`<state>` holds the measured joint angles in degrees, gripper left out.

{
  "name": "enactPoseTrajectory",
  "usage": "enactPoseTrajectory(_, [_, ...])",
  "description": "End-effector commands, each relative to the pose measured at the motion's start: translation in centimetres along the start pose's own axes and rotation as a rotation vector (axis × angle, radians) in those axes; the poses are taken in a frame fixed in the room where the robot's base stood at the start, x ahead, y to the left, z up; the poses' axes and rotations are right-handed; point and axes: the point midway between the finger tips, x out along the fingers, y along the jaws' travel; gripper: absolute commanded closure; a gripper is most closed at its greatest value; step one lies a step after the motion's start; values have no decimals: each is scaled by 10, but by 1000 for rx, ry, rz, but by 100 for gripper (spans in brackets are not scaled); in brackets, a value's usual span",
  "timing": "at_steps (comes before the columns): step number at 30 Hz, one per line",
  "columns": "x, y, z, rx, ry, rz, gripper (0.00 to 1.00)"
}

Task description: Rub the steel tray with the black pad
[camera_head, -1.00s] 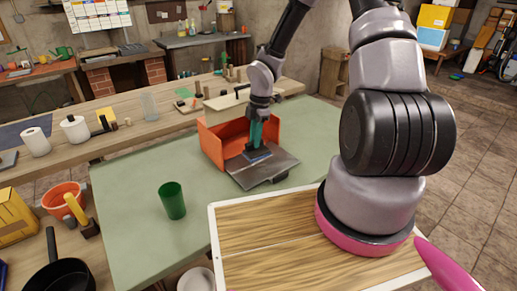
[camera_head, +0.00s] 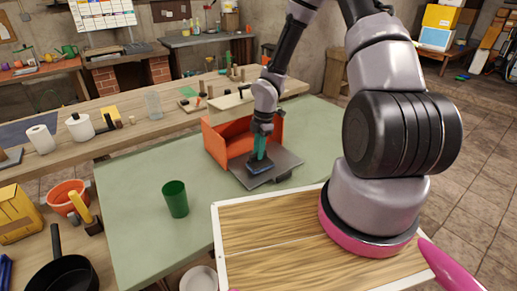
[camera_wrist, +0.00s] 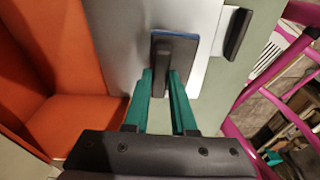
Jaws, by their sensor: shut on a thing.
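The steel tray (camera_head: 288,161) is a flat dark-grey sheet on the green table, in front of an orange open box. It also shows in the wrist view (camera_wrist: 118,40), with a black handle at its right edge. My gripper (camera_head: 260,154) has teal fingers and points down over the tray. In the wrist view my gripper (camera_wrist: 163,78) is shut on the grip of the black pad (camera_wrist: 185,48). The pad has a blue underside edge and shows in the head view (camera_head: 259,167) at the tray's left-middle part, seemingly on its surface. The fingers hide part of the grip.
The orange box (camera_head: 215,143) stands right behind the tray. A green cup (camera_head: 175,199) stands on the table (camera_head: 130,220) to the left. The table is clear around the cup and right of the tray. A wooden-topped board (camera_head: 260,235) lies nearer.

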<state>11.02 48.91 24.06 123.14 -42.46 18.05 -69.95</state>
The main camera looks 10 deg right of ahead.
Motion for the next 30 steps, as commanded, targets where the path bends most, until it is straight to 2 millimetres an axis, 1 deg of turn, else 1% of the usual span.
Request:
enactPoseTrajectory(16, [0, 0, 0, -1, 0, 0, 100])
enactPoseTrajectory(30, [9, 0, 1, -2, 0, -1, 100])
